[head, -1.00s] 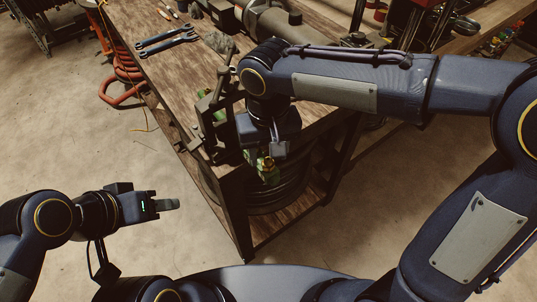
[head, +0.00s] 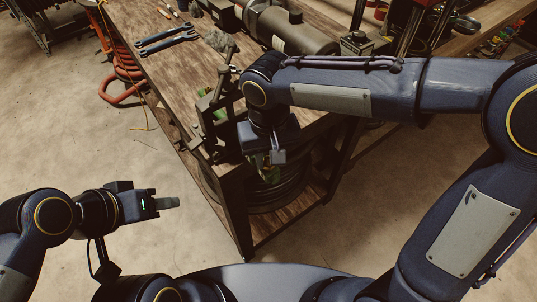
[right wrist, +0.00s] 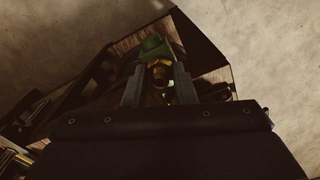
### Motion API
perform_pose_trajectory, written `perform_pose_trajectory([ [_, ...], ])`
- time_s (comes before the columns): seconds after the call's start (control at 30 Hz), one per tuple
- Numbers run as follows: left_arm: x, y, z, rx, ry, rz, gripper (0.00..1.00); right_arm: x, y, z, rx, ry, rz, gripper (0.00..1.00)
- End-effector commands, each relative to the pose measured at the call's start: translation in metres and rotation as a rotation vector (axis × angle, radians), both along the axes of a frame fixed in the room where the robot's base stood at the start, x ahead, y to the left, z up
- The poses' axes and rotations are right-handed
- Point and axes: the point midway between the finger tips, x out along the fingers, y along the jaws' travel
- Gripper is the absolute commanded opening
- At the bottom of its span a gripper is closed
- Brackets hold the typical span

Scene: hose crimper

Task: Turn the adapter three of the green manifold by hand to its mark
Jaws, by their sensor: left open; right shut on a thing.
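The green manifold (right wrist: 153,45) shows between and beyond my right gripper's fingers in the right wrist view. In the head view, a bit of its green body (head: 221,112) shows by the vise, mostly covered by my right arm. A brass adapter (right wrist: 158,73) sticks out of the manifold toward the wrist camera. My right gripper (right wrist: 157,80) has one finger on each side of this adapter and is shut on it. The adapter's number and its mark cannot be made out. My left gripper (head: 167,204) is open and empty, over the floor left of the bench.
A dark vise (head: 212,125) stands at the bench's near corner, close to my right gripper. Blue wrenches (head: 167,40) lie on the wooden bench (head: 150,65). A coiled dark hose (head: 280,195) sits on the shelf below. The floor around my left arm is clear.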

Motion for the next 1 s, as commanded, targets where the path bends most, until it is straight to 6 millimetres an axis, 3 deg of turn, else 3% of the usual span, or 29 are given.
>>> perform_pose_trajectory([
  [0.37, 0.0, 0.0, 0.003, 0.0, 0.0, 0.0, 0.42, 0.0, 0.0, 0.001, 0.0, 0.0, 0.156, 0.01],
  [1.0, 0.0, 0.0, 0.015, 0.0, 0.0, 0.0, 0.42, 0.0, 0.0, 0.001, 0.0, -0.002, 0.751, 0.01],
])
